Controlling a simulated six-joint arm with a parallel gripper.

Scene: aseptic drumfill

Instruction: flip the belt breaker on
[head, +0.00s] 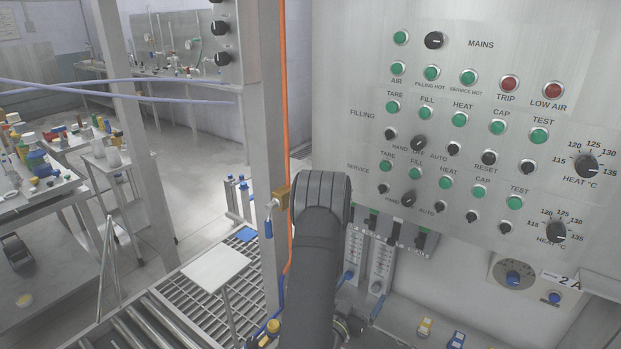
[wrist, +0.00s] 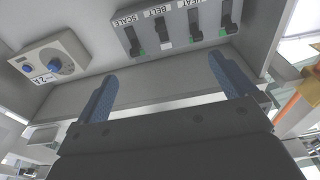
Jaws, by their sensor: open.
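The belt breaker (wrist: 163,31) is a dark lever switch under a BELT label in the wrist view. It is in a row of several breakers on a pale strip, between the SCALE breaker (wrist: 132,40) and the HEAT breaker (wrist: 195,24). A little green shows below the levers; I cannot tell which way the belt lever is set. My gripper (wrist: 168,80) is open and empty, its two blue fingers apart, below the row in the picture and touching no breaker. In the head view the breaker strip (head: 397,231) is partly behind my arm, and the gripper is hidden.
The control panel (head: 340,120) with lamps and knobs stands above the strip. Two flow gauges (head: 381,264) are just below it. A dial box (head: 513,277) is to the right; it also shows in the wrist view (wrist: 50,58). An orange pipe (head: 284,130) runs left of my arm.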

